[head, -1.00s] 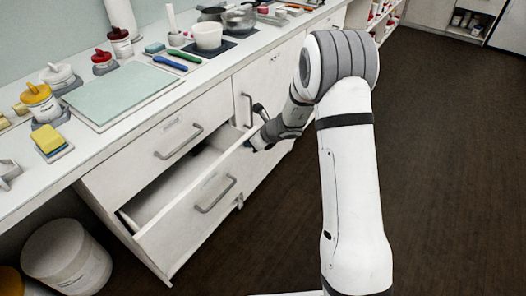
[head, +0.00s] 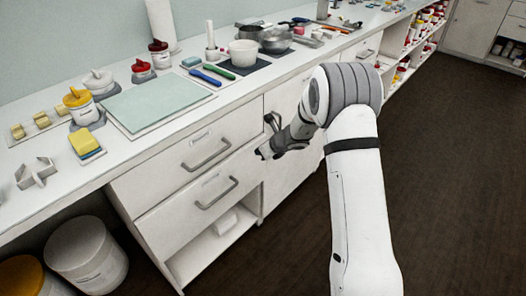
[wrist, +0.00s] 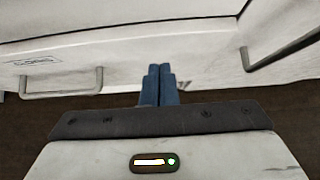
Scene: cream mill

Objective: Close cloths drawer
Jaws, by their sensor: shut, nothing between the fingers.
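The lower drawer (head: 180,218), which stood open before, looks shut, its front about in line with the drawer above (head: 165,180). Its inside no longer shows. The handle (head: 216,193) runs across its front. In the wrist view a drawer front (wrist: 120,65) with a small label, too blurred to read surely, and a handle (wrist: 62,82) lies ahead. My gripper (head: 262,153) is shut and empty, at the right end of the drawer front. In the wrist view its blue fingertips (wrist: 160,70) are together against or just before the front; I cannot tell if they touch.
A cabinet door right of the drawers has an upright handle (head: 272,122). An open shelf (head: 215,245) lies below the drawers. The counter (head: 60,185) holds a green mat, jars and pans. White bins (head: 88,255) stand lower left. The dark floor (head: 450,160) is clear at right.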

